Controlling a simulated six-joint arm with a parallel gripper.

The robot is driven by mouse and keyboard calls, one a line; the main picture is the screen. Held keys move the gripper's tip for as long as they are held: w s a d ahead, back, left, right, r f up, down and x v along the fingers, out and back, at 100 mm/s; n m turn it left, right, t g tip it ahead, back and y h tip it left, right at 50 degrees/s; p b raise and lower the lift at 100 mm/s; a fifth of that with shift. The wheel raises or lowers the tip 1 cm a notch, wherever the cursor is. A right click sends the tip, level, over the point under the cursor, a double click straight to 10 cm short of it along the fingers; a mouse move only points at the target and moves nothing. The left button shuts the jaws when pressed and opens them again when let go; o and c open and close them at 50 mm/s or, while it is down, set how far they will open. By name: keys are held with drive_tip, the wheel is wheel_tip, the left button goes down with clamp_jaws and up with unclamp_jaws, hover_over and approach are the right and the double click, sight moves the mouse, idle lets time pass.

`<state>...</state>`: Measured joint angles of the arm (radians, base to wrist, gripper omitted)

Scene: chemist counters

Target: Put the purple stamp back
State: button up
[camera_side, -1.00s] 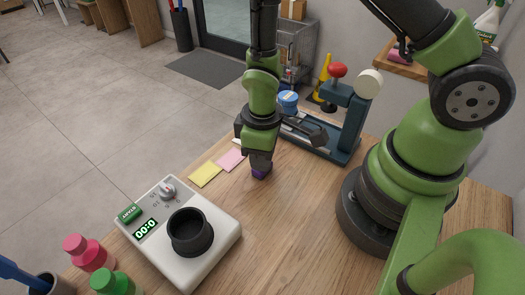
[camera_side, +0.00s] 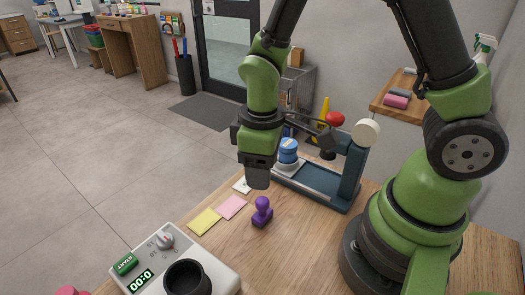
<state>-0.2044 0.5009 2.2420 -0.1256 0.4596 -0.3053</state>
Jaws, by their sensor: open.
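The purple stamp (camera_side: 262,212) stands upright on the wooden counter, right of the pink note. My gripper (camera_side: 257,186) points down just above and slightly behind the stamp, apart from it, with its jaws open. The gap between the jaws is hard to see from this side.
The device (camera_side: 345,185) with a red knob stands behind right. Yellow (camera_side: 205,222) and pink (camera_side: 232,207) notes and a white card (camera_side: 242,185) lie left of the stamp. A white timer machine (camera_side: 215,270) is at the front. Bare counter lies right of the stamp.

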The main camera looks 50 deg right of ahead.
drive_tip(key=s+d+r+m+t+y, duration=0.1)
drive_tip(key=s+r+m+t, duration=0.2)
drive_tip(key=r, duration=0.6)
drive_tip(key=s+d+r+m+t+y, duration=0.1)
drive_tip(key=s+r+m+t, duration=0.3)
drive_tip(key=r, duration=0.6)
drive_tip(key=s+m, duration=0.1)
drive_tip(key=s, duration=0.1)
drive_tip(key=shift+s+m, duration=0.3)
drive_tip(key=shift+s, duration=0.1)
drive_tip(key=shift+d, duration=0.1)
